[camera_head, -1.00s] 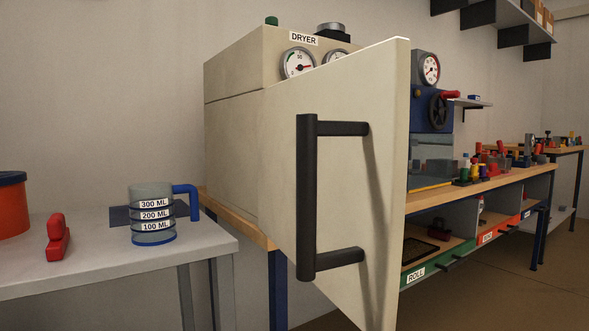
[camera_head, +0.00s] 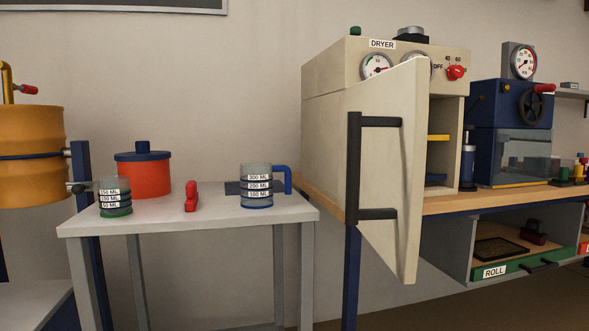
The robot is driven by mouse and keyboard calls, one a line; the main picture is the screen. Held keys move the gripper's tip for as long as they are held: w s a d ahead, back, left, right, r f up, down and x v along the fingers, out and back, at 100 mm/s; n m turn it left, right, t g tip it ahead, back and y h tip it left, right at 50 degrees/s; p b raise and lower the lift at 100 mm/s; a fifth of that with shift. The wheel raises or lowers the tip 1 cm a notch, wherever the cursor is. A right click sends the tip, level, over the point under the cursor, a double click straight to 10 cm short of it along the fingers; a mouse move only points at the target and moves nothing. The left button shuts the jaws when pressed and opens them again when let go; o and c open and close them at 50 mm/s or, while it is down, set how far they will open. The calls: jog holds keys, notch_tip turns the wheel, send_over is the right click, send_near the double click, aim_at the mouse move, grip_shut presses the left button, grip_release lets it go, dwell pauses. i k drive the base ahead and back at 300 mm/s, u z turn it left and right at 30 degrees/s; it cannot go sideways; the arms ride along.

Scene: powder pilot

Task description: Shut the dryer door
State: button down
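The dryer (camera_head: 322,115) is a cream box labelled DRYER, standing on a wooden-topped bench. Its cream door (camera_head: 404,145) is swung open toward me, hinged on the left. The door bears a long black vertical bar handle (camera_head: 353,168). Part of the dryer's inside shows to the right of the door, with a yellow shelf edge (camera_head: 438,138). The rest of the inside is hidden behind the door. My gripper is not in view.
A grey table (camera_head: 225,212) on the left holds a blue-handled measuring jug (camera_head: 257,188), a green-based jug (camera_head: 115,198), a red object (camera_head: 191,196) and an orange pot (camera_head: 143,176). A blue machine (camera_head: 510,135) stands right of the dryer. The green ROLL drawer (camera_head: 515,266) is below.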

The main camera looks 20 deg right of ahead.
aim_at(384, 131)
jog(key=u, duration=0.05)
jog(key=k, duration=0.9)
jog(key=z, duration=0.8)
